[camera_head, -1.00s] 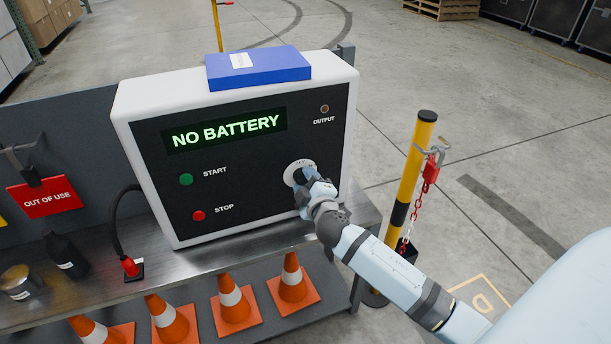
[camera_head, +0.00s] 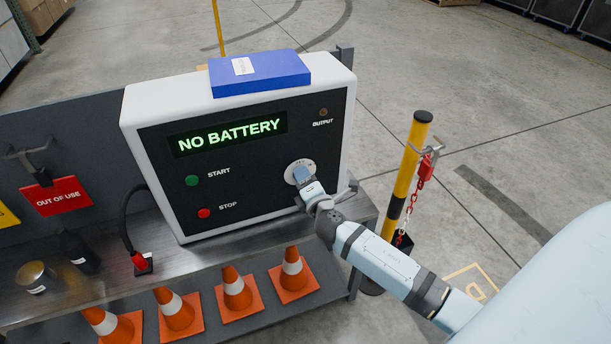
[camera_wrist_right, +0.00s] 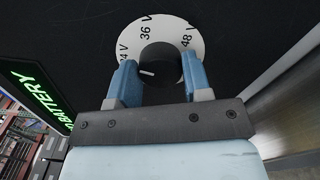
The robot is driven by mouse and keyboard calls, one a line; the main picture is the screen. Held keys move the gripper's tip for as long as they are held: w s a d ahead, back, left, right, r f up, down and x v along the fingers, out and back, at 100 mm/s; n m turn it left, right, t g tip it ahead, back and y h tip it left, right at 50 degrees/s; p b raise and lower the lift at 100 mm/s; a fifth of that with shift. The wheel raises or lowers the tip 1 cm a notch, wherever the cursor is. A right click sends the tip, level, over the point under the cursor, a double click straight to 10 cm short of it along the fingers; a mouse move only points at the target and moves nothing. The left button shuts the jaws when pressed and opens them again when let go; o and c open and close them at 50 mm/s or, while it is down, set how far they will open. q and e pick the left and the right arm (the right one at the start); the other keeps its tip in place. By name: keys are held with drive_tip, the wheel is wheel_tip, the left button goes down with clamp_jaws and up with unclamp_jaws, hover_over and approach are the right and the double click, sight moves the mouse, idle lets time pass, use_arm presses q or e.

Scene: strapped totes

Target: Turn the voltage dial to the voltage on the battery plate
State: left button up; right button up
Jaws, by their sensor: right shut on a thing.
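The voltage dial is a dark knob (camera_wrist_right: 160,68) on a white scale disc (camera_head: 300,170) at the right of the charger's (camera_head: 245,205) black front panel. In the right wrist view the scale (camera_wrist_right: 158,30) reads 24 V, 36 V and 48 V. A white pointer line on the knob points left, toward the 24 V side. My right gripper (camera_wrist_right: 158,82) has one blue finger on each side of the knob and is shut on it. The charger display (camera_head: 230,135) reads NO BATTERY. No battery plate can be made out. My left gripper is out of view.
Green START (camera_head: 192,181) and red STOP (camera_head: 204,213) buttons sit left of the dial. A blue box (camera_head: 262,74) lies on the charger. Several cones (camera_head: 236,288) stand below the bench.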

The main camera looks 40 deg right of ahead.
drive_tip(key=shift+n+p, duration=0.3)
drive_tip(key=shift+n, duration=0.5)
drive_tip(key=o, duration=0.9)
drive_tip(key=v, duration=1.3)
drive_tip(key=shift+s+b, duration=0.4)
